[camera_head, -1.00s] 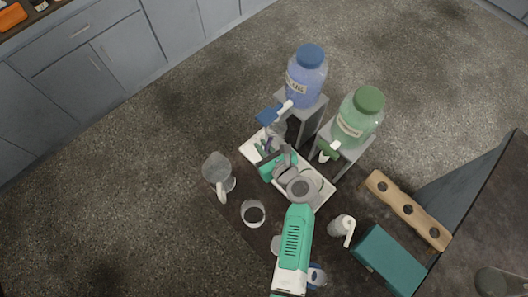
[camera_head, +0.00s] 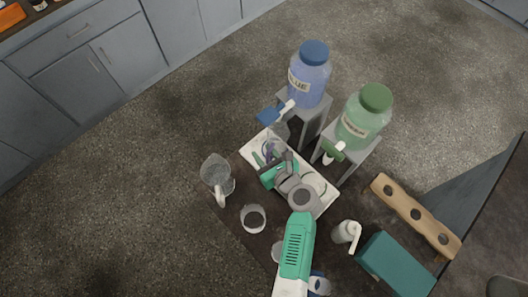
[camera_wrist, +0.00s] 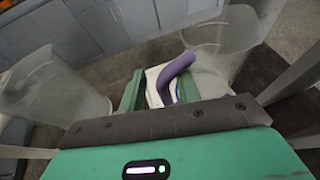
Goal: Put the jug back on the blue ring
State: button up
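A clear jug (camera_head: 278,146) with a purple handle (camera_wrist: 176,74) is at the upper-left end of the white tray (camera_head: 246,153), below the blue dispenser's tap. I cannot tell whether it is upright or touching the tray. My gripper (camera_head: 266,168) is beside the jug, with its green fingers either side of the purple handle. In the wrist view a gap shows between the left finger and the handle, so the fingers look open. The blue ring cannot be made out; the jug and gripper cover that end of the tray.
The blue dispenser (camera_head: 310,78) and green dispenser (camera_head: 362,118) stand on grey stands behind the tray. Another clear jug (camera_head: 216,172) and a glass (camera_head: 253,218) stand left.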

jog(key=p+v, duration=0.2)
jog(key=v, duration=0.9)
jog(key=shift+s+p, duration=0.25)
jog(key=shift+p, duration=0.05)
